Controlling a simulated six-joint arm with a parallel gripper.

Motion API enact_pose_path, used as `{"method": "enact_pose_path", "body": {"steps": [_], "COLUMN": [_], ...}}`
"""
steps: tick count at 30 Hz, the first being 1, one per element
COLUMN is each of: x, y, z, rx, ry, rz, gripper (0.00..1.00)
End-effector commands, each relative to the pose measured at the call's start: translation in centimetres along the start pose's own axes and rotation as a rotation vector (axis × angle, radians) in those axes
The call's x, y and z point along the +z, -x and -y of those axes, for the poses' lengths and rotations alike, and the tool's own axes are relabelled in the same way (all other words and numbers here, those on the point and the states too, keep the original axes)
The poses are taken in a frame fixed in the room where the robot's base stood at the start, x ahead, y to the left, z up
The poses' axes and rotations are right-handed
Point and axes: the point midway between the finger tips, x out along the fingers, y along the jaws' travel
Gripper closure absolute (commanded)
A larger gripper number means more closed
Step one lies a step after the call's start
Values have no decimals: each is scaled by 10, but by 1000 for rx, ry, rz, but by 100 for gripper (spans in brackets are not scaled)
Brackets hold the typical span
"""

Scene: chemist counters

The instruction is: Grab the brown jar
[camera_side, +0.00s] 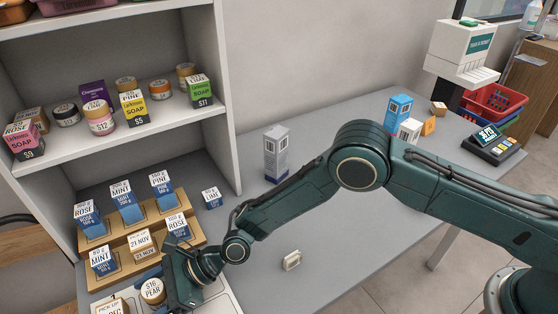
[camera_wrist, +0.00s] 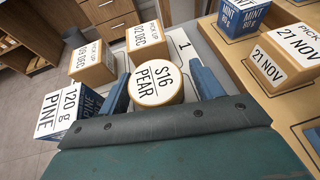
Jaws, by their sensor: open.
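A round jar (camera_wrist: 157,84) with a white lid label reading "S16 PEAR" and a tan-brown rim lies between the two blue fingers of my gripper (camera_wrist: 162,78) in the wrist view. The fingers are apart, one on each side of the jar. I cannot tell whether either touches it. In the side view the same jar (camera_side: 153,291) stands on the counter at lower left, just left of my gripper (camera_side: 178,284). The jar's side is mostly hidden from above, so its body colour is hard to judge.
Tan "PICK UP" boxes (camera_wrist: 92,62) stand beyond the jar. A blue "PINE" box (camera_wrist: 62,113) is left of my gripper. A tiered wooden stand (camera_side: 112,244) holds labelled boxes. Shelves (camera_side: 130,137) above hold soaps and jars. The counter's middle is mostly clear around a small cream object (camera_side: 292,260).

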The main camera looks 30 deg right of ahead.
Motion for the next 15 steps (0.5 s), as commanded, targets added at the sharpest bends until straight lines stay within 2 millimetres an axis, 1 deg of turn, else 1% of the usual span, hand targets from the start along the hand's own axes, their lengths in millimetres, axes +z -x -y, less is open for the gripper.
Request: {"method": "enact_pose_path", "body": {"steps": [4,5,9,12,15], "x": [0,0,0,0,0], "y": [0,0,0,0,0], "z": [0,0,0,0,0], "rx": [0,0,0,0,0], "ry": [0,0,0,0,0], "rz": [0,0,0,0,1], "gripper": [34,38,66,84,84]}}
